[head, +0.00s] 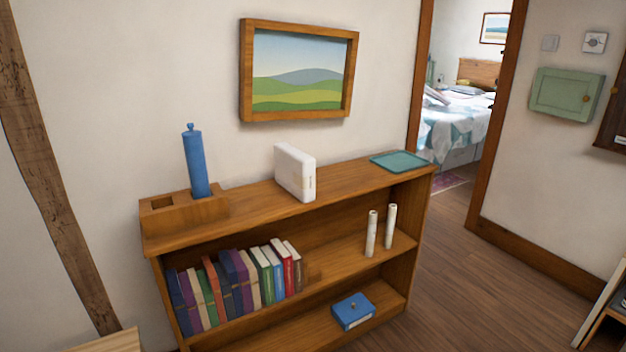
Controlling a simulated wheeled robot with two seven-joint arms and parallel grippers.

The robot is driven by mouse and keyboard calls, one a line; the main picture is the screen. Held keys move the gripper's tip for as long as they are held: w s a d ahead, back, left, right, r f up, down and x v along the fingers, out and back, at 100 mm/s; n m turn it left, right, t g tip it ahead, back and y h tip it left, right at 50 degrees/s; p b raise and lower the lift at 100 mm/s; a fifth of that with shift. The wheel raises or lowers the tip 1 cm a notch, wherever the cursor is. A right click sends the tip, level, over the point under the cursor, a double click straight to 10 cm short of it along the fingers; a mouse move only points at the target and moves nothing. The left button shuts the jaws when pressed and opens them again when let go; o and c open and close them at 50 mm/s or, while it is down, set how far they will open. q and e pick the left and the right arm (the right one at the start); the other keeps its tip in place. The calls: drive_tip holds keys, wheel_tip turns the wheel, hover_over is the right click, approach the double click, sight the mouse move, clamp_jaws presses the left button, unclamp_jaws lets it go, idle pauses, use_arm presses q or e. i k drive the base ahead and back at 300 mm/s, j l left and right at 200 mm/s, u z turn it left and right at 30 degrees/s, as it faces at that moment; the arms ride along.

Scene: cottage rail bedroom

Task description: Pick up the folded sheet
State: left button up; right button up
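I cannot tell for sure which thing is the folded sheet. A white, thick, round-edged block (295,172) stands upright on the top of the wooden bookcase (245,202), near its middle. It could be a folded sheet or a box. A flat teal rectangle (400,162) lies at the right end of the same top. Through the doorway, a bed (455,118) carries rumpled white and blue bedding, too small to make out well. Neither of my grippers is in view.
A blue cylinder (196,162) stands in a wooden holder (185,215) at the bookcase's left end. Books (235,285), two pale rolls (380,232) and a blue box (353,311) fill the shelves. A framed picture (298,72) hangs above.

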sight(295, 170)
drive_tip(key=i+j+u, duration=0.15)
drive_tip(key=i+j, duration=0.5)
drive_tip(key=u, duration=5.35)
drive_tip(key=z, duration=5.65)
